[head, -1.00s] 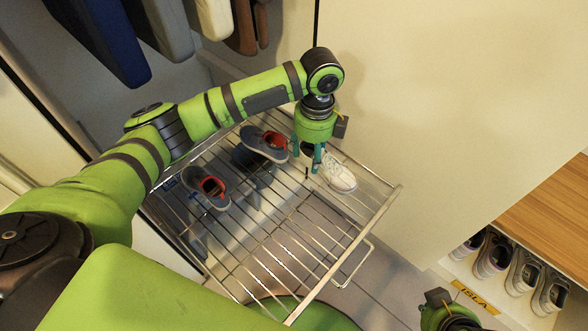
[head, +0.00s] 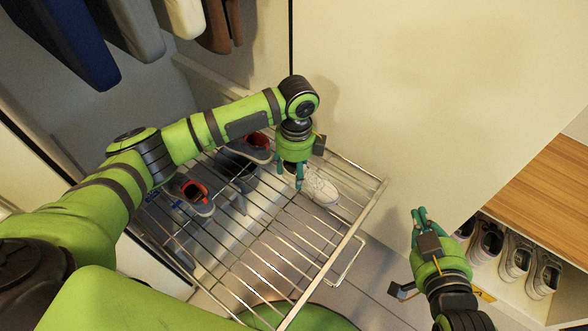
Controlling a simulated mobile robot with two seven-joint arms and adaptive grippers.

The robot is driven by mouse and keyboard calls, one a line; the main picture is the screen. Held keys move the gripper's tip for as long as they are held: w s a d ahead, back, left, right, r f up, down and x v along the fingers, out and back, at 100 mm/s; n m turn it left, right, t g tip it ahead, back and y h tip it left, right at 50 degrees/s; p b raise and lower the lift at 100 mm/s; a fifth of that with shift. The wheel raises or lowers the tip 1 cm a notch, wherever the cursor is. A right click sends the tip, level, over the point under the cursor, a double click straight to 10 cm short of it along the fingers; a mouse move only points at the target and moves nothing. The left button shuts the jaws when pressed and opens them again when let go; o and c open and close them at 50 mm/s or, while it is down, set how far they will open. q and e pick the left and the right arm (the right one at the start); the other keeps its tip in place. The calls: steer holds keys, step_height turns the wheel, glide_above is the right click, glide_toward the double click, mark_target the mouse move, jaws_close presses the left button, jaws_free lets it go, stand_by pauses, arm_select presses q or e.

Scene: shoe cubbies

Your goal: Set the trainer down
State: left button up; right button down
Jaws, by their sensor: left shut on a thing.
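The white trainer (head: 321,189) is at the far right part of the wire rack (head: 352,232), low over its bars or on them; I cannot tell whether it touches. My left gripper (head: 296,178) points down and is shut on the trainer at its left end, which the fingers and hand partly hide. My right gripper (head: 428,216) is raised to the right of the rack, apart from everything. Its fingertips look near each other, and I cannot tell whether it is open.
Grey shoes with red-orange lining, one at the left (head: 194,194) and one at the back (head: 250,148), sit on the rack. The rack's front middle is bare. Cubbies with several shoes (head: 517,256) stand at the right. Garments (head: 128,30) hang above left.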

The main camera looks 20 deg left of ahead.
arm_select(q)
steer(key=shift+f, duration=0.1)
steer(key=o, duration=1.6)
steer(key=shift+f, duration=0.1)
steer(key=shift+o, duration=0.2)
